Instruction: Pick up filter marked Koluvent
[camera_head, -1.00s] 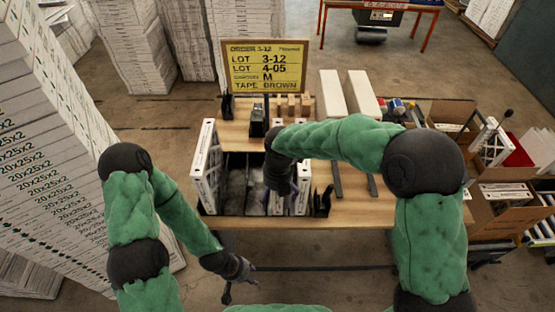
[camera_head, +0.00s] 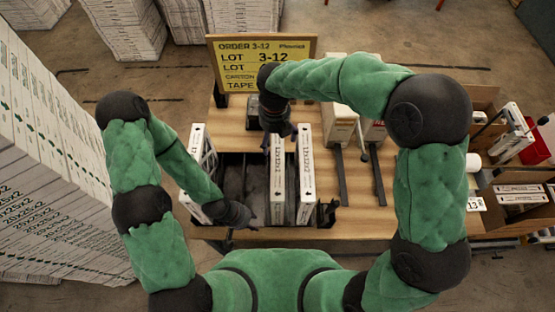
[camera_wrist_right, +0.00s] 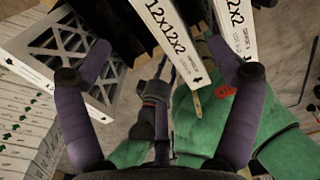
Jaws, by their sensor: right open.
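Two white boxed filters marked 12x12x2 stand on edge in the table rack, a left one (camera_head: 277,185) and a right one (camera_head: 305,180). Both also show in the right wrist view, the left one (camera_wrist_right: 165,30) and the right one (camera_wrist_right: 233,35). Another filter (camera_head: 199,155) leans at the rack's left; its grille face (camera_wrist_right: 60,48) shows in the wrist view. I cannot read the name Koluvent on any. My right gripper (camera_head: 280,137) is open above the far end of the left 12x12x2 filter, holding nothing. My left gripper (camera_head: 241,229) is open and empty near the rack's front edge.
An order sign (camera_head: 262,65) stands at the table's back. Two boxes (camera_head: 341,122) (camera_head: 373,130) and dark rails (camera_head: 339,175) are right of the rack. Cartons (camera_head: 520,195) stand at far right. Tall stacks of boxes (camera_head: 45,180) fill the left.

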